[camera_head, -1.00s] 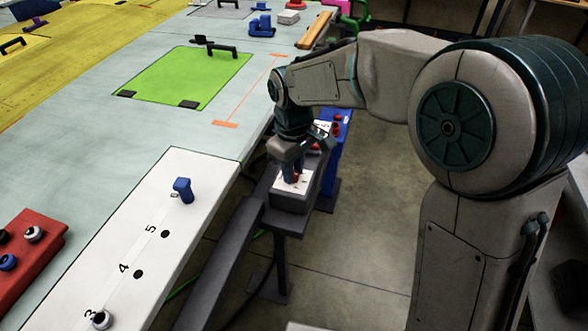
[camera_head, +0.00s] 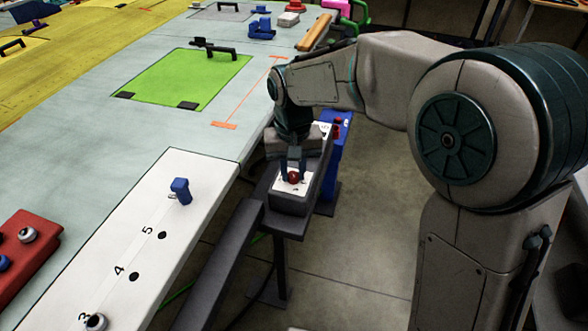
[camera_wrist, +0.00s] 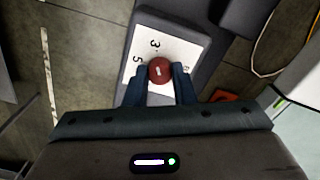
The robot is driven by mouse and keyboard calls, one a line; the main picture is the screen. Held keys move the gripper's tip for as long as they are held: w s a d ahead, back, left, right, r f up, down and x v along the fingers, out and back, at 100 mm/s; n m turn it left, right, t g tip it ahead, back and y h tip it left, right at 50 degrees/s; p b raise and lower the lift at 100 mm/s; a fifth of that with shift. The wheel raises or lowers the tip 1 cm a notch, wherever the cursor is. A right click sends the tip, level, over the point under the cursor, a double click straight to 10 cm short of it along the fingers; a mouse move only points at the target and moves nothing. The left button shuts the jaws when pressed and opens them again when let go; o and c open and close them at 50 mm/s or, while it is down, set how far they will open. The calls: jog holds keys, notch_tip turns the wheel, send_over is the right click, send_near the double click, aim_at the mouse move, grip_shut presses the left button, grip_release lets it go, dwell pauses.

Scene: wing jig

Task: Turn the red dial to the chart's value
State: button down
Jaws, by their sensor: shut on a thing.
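The red dial (camera_head: 294,177) sits on a white numbered plate on top of a dark grey box (camera_head: 290,203) beside the wing table. In the wrist view the red dial (camera_wrist: 161,71) is round with a short pale mark on top. The white plate (camera_wrist: 180,48) shows a 3 and a 5, and another number partly hidden at the right. My gripper (camera_head: 294,173) reaches down from above. In the wrist view my gripper (camera_wrist: 160,76) has one blue finger on each side of the dial and is shut on it. I cannot make out a chart with a readable value.
A blue part with red knobs (camera_head: 335,130) stands just behind the box. A white strip (camera_head: 150,250) with numbers and a blue peg (camera_head: 180,190) lies on the table's near edge. A dark rail (camera_head: 225,255) runs below it.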

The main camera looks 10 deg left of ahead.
aim_at(294, 174)
jog(key=shift+m, duration=0.3)
jog(key=c, duration=1.2)
grip_release()
notch_tip(294, 174, up, 14)
jog(key=s+d+f+m+t, duration=0.1)
jog(key=s+d, duration=0.1)
jog(key=d, duration=0.5)
jog(key=s+d+f+m, duration=0.1)
jog(key=s+d+f, duration=0.1)
jog(key=d, duration=0.6)
jog(key=s+d+f+m+t, duration=0.1)
jog(key=s+d+f+t, duration=0.1)
jog(key=s+d+f, duration=0.6)
jog(key=s+d, duration=0.2)
jog(key=d, duration=0.1)
jog(key=shift+d, duration=0.35)
